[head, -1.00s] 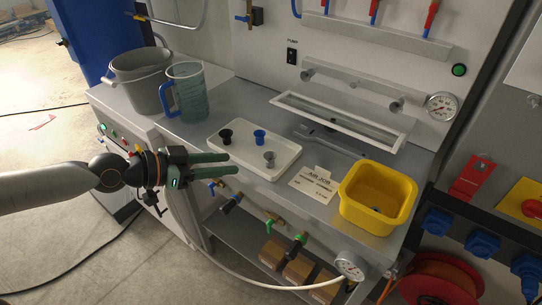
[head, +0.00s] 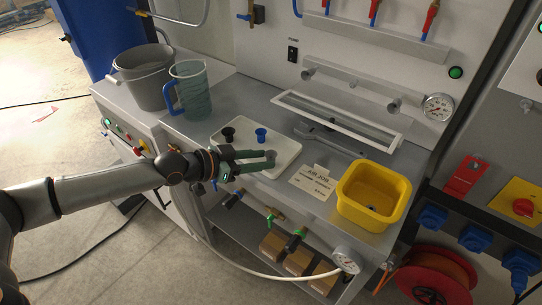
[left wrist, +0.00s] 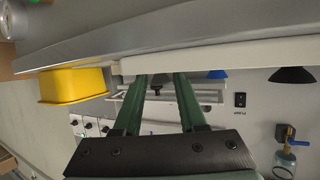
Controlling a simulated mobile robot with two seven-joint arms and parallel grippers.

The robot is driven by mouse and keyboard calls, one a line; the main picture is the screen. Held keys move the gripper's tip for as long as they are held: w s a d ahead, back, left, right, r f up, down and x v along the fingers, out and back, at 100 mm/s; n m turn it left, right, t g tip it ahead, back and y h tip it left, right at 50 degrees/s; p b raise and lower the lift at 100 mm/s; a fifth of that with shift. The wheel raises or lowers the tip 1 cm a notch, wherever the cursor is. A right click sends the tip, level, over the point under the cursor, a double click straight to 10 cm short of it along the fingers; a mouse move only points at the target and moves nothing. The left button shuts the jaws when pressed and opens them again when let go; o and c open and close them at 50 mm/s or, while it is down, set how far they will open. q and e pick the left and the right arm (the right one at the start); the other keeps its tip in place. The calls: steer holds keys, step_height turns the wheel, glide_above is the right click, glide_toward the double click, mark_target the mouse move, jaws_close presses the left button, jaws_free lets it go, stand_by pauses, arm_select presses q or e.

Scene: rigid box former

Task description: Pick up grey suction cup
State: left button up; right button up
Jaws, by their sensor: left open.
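The grey suction cup (head: 271,155) stands on the white tray (head: 287,159), near its front. My left gripper (head: 262,160) is open, its green fingers reaching low over the tray with their tips at the cup, partly hiding it. The left wrist view is upside down; the fingers (left wrist: 160,80) point at the tray edge (left wrist: 250,52), and the cup is hard to make out between them. A black cup (head: 228,134) and a blue cup (head: 261,134) stand farther back on the tray. The blue cup (left wrist: 218,74) and black cup (left wrist: 292,75) also show in the wrist view.
A jug (head: 190,92) and grey bucket (head: 144,77) stand left of the tray. A yellow bin (head: 373,205) and a label card (head: 314,181) are to its right. A white frame (head: 338,118) and a wrench (head: 325,137) lie behind.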

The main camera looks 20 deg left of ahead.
arm_select(q)
steer(key=shift+x, duration=0.9)
jaws_close()
